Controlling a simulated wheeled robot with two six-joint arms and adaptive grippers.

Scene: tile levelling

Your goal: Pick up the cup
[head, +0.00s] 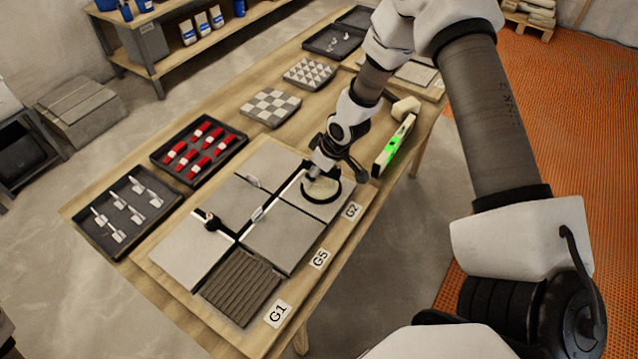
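A round pale suction cup with a black rim (321,196) sits on the grey tile near the G2 label. My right gripper (323,174) is directly above it, low over the tile. The gripper and wrist hide the cup's top, so I cannot tell whether the fingers touch it or are closed. My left gripper is not in view.
Trays of red wedges (238,147) and pale clips (85,228) lie left.

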